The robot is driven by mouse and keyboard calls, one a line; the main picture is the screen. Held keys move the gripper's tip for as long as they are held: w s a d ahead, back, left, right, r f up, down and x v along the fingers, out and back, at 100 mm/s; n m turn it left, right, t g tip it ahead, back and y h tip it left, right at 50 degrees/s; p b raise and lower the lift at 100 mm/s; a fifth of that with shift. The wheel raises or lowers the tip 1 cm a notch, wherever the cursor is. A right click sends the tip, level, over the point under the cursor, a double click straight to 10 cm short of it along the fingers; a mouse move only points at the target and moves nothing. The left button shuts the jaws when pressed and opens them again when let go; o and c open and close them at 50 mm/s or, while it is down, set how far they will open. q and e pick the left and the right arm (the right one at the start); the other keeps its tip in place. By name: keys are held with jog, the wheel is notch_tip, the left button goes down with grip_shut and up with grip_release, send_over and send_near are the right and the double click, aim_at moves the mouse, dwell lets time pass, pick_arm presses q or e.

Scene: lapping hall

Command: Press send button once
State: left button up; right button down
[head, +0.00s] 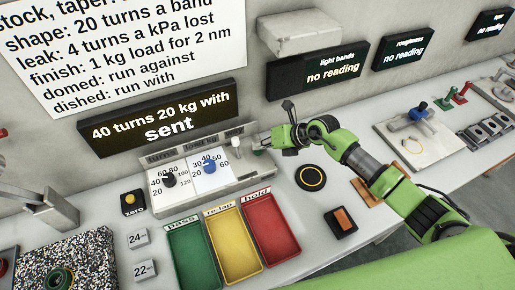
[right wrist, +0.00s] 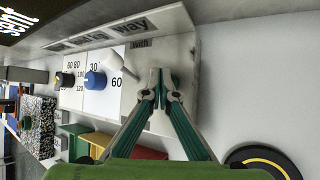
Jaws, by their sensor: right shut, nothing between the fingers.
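The control panel (head: 190,185) has a black knob (head: 169,180), a blue knob (head: 209,166) and a white lever (head: 236,146). My right gripper (head: 259,146) is shut and empty, its fingertips at the panel's right end, just right of the lever. In the right wrist view the shut fingertips (right wrist: 161,78) are over the panel face (right wrist: 182,60), below the "way / with" labels. I cannot make out a send button; the fingers may hide it. Contact with the panel cannot be told. The display (head: 160,118) above reads "40 turns 20 kg with" and "sent". My left gripper is not in view.
Green (head: 193,252), yellow (head: 234,245) and red (head: 271,229) trays stand in front of the panel. A yellow zero button (head: 130,199) is to its left. A black disc with a yellow ring (head: 310,177) lies right. The wall is close behind.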

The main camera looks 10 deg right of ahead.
aim_at(260, 151)
jog(key=shift+r, duration=0.55)
jog(key=shift+p, duration=0.3)
notch_tip(260, 151, up, 5)
jog(key=p, duration=0.4)
jog(key=shift+r, duration=0.1)
jog(key=shift+d, duration=0.1)
